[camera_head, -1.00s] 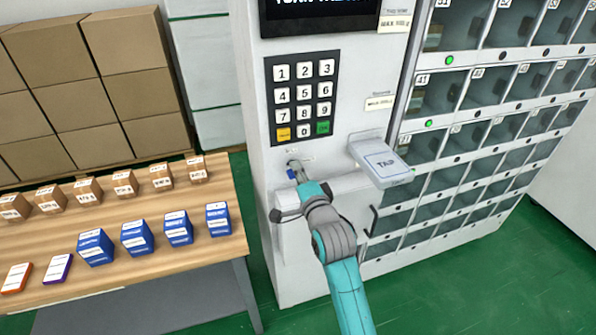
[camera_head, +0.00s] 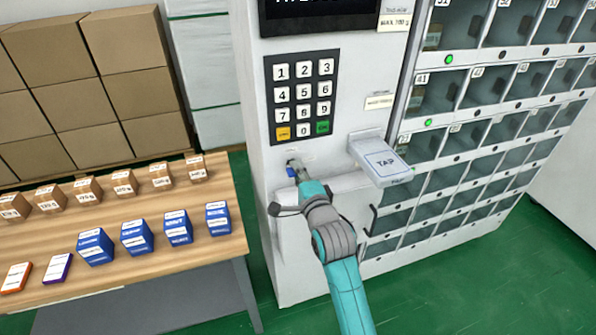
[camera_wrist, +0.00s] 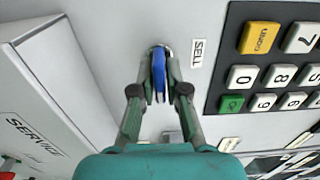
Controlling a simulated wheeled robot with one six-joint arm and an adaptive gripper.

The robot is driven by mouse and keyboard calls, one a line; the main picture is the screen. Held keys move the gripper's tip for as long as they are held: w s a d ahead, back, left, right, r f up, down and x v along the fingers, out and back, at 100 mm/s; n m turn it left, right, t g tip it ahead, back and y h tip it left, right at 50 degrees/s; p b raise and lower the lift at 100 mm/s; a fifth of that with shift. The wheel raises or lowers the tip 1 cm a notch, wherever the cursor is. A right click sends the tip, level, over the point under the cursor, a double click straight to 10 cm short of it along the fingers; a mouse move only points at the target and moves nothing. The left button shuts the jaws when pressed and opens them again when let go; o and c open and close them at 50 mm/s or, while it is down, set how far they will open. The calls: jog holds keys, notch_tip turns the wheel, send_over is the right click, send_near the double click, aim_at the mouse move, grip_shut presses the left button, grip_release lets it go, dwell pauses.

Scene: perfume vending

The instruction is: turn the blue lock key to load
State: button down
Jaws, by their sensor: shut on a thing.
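The blue lock key (camera_wrist: 158,74) sits in a round lock on the machine's white front, beside a label reading SELL in the wrist view. My gripper (camera_wrist: 161,66) is shut on the key, with one finger on each side of it. In the head view the blue key (camera_head: 291,172) shows as a small patch at my gripper (camera_head: 297,169), below the keypad. The fingers hide part of the lock there. No LOAD label can be read in either view.
The keypad (camera_head: 303,98) is above the lock, and the TAP card reader (camera_head: 381,161) juts out to its right. A SERVICE panel (camera_wrist: 40,115) shows in the wrist view. Wooden table (camera_head: 190,238) with boxes stands left; glass compartments (camera_head: 440,95) are right.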

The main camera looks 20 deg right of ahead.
jog(key=c, duration=1.2)
grip_release()
jog(key=shift+c, duration=0.2)
jog(key=s, duration=1.2)
jog(key=shift+s+f, duration=0.1)
jog(key=shift+f, duration=0.05)
